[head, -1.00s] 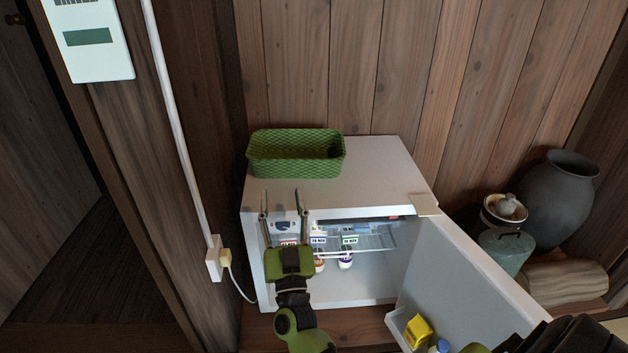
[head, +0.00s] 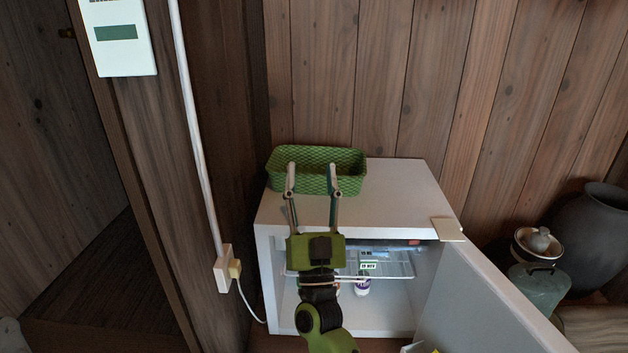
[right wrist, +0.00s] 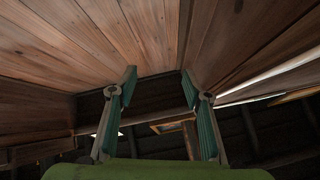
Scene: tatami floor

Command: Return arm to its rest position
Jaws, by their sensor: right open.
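My right gripper (head: 313,172) is open, its two fingers pointing up and apart. In the head view it overlaps the front of the green woven basket (head: 350,160) and the open front of the small white fridge (head: 400,185). Nothing shows between the fingers. In the right wrist view the open gripper (right wrist: 158,75) faces wooden boards and dark beams, with empty air between its fingertips. My right arm hides part of the fridge's inside. My left gripper is not in view.
The fridge door (head: 480,300) stands open to the right. A small bottle (head: 362,286) shows inside, below a wire shelf (head: 395,262). A dark vase (head: 598,225) and a lidded jar (head: 538,242) stand at the right. A white cord runs down the left wall.

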